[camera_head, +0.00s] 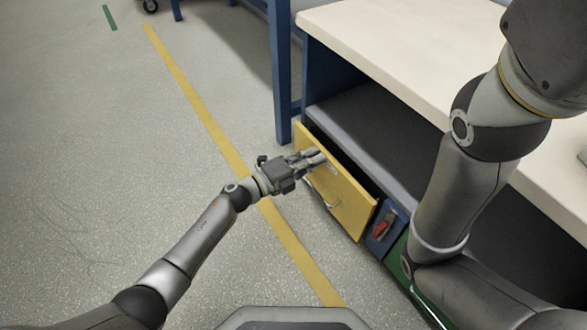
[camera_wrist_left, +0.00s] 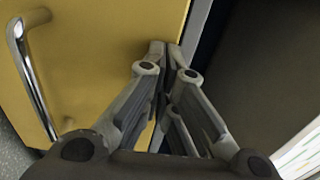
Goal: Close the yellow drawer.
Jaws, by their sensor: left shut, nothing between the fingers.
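The yellow drawer (camera_head: 345,201) sits under the workbench in the head view and stands out from the cabinet, with a dark gap behind its front. Its metal handle (camera_head: 321,194) is on the front face. My left gripper (camera_head: 318,158) is shut and empty, at the upper part of the drawer front. In the left wrist view the yellow front (camera_wrist_left: 100,60) fills the left, with the handle (camera_wrist_left: 30,80) at the far left. The shut fingertips (camera_wrist_left: 165,50) are close to the front's edge; I cannot tell whether they touch it. My right gripper is out of view.
The workbench (camera_head: 400,50) has a pale top and a grey shelf (camera_head: 372,130) above the drawer. A blue drawer with a red item (camera_head: 381,228) and a green one (camera_head: 398,262) are to the right. The floor to the left is clear, with a yellow line (camera_head: 205,115).

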